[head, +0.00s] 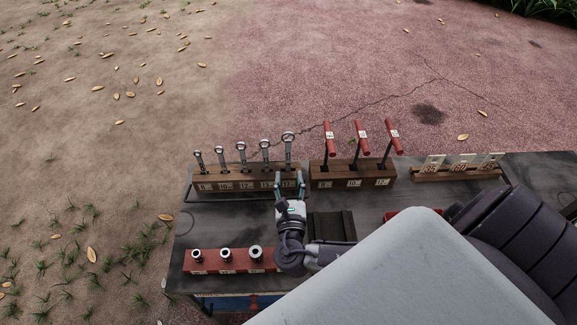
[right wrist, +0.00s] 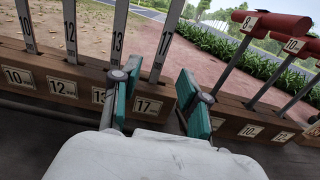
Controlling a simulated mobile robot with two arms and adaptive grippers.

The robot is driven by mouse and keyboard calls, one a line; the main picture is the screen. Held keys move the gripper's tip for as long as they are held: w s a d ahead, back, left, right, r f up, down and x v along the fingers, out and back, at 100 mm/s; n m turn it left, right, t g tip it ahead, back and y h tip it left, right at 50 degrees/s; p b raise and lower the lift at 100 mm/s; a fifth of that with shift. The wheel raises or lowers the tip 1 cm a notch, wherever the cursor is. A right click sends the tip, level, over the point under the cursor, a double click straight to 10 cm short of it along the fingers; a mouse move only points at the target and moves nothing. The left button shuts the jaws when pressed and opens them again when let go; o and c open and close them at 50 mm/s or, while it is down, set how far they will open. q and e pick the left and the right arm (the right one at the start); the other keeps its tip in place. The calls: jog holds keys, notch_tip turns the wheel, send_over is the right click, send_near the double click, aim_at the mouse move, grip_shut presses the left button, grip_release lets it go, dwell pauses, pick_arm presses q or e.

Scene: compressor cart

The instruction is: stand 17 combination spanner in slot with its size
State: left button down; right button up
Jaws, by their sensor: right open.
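The 17 combination spanner (head: 288,150) stands upright at the right end of the wooden spanner rack (head: 233,187). In the right wrist view the spanner marked 17 (right wrist: 165,42) rises behind the slot label 17 (right wrist: 149,106), its lower end in the rack. My right gripper (head: 289,186) is open and empty at the front of the rack's right end. In the right wrist view its teal fingers (right wrist: 160,92) are spread on either side of the 17 label, below the spanner's shank, and not closed on it. My left gripper is out of view.
Several smaller spanners (head: 242,157) stand left of it. A block with red T-handled tools (head: 361,137) stands close on the right, a rack of pale plates (head: 460,161) beyond. A red socket rail (head: 210,262) lies in front. The dark bench top (head: 230,222) between is clear.

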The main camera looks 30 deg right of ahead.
jog(key=shift+v, duration=1.55)
